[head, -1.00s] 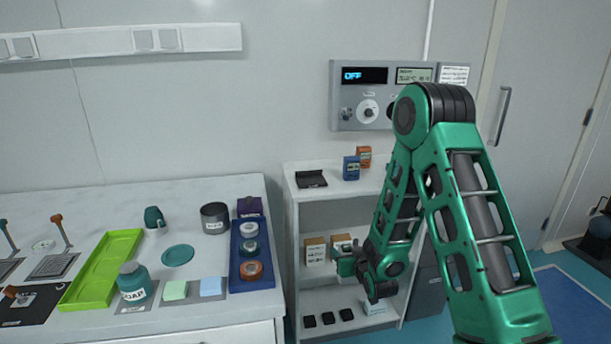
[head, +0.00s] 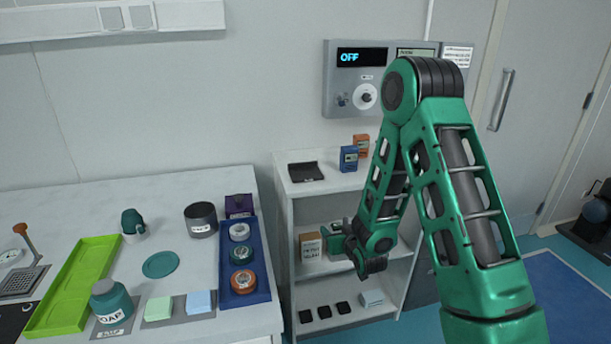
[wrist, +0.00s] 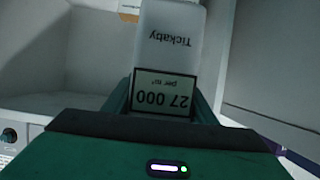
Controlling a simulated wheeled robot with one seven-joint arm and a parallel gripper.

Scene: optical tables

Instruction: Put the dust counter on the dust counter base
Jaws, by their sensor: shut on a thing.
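The dust counter (wrist: 170,40) is a white device marked "Tickaby", with a display reading 27 000 per m³, upside down in the wrist view. My gripper (wrist: 163,103) is shut on it, a green finger on each side of its display end. In the head view my gripper (head: 336,240) is at the middle level of the white shelf unit, and I cannot make out the counter there. A low black holder (head: 306,172) on the shelf top, at its left, looks like the dust counter base; it appears empty.
A blue device (head: 348,158) and an orange device (head: 361,145) stand right of the black holder. A brown box (head: 311,246) is beside my gripper. Black pads (head: 324,312) and a white box (head: 371,298) lie on the bottom shelf. A wall panel (head: 340,95) hangs above.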

